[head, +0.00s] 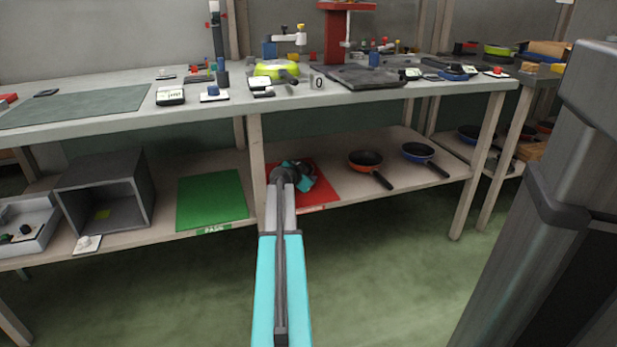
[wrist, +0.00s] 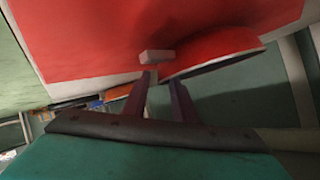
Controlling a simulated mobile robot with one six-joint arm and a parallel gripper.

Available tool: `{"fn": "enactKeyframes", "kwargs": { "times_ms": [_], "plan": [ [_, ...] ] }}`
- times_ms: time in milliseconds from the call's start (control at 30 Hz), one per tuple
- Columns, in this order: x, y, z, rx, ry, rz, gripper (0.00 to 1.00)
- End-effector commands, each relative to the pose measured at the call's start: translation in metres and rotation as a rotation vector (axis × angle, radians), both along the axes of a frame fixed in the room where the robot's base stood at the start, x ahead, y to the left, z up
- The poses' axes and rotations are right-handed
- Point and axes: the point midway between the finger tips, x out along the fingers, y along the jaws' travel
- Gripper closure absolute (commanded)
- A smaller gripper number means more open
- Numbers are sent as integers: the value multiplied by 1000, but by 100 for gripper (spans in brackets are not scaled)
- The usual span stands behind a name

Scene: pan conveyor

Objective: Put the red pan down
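In the wrist view, a large red round shape (wrist: 215,50), apparently the red pan, lies at the upper right, just beyond my gripper's fingers. Its lower edge is pale. It overlaps the red mat (wrist: 90,40) in the picture; I cannot tell whether they touch. My gripper (wrist: 163,78) has its two fingers apart, with no object clearly between them. A small pinkish block (wrist: 156,57) shows just past the fingertips. In the head view, my gripper (head: 303,178) is over the red mat (head: 325,192) on the lower shelf. The pan is not distinguishable there.
An orange pan (head: 366,160) and a blue pan (head: 418,152) sit right of the red mat. A green mat (head: 212,203) and a grey open box (head: 108,190) are to the left. The bench top (head: 220,108) overhangs the shelf, and a post (head: 257,160) stands by my arm.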

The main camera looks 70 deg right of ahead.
Motion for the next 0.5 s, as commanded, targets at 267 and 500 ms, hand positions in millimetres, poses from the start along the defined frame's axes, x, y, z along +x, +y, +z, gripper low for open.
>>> {"fn": "enactKeyframes", "kwargs": {
  "times_ms": [267, 500],
  "plan": [
    [0, 13, 8, 0, 0, 1, 75],
    [1, 36, 20, 0, 0, 0, 75]
  ]
}}
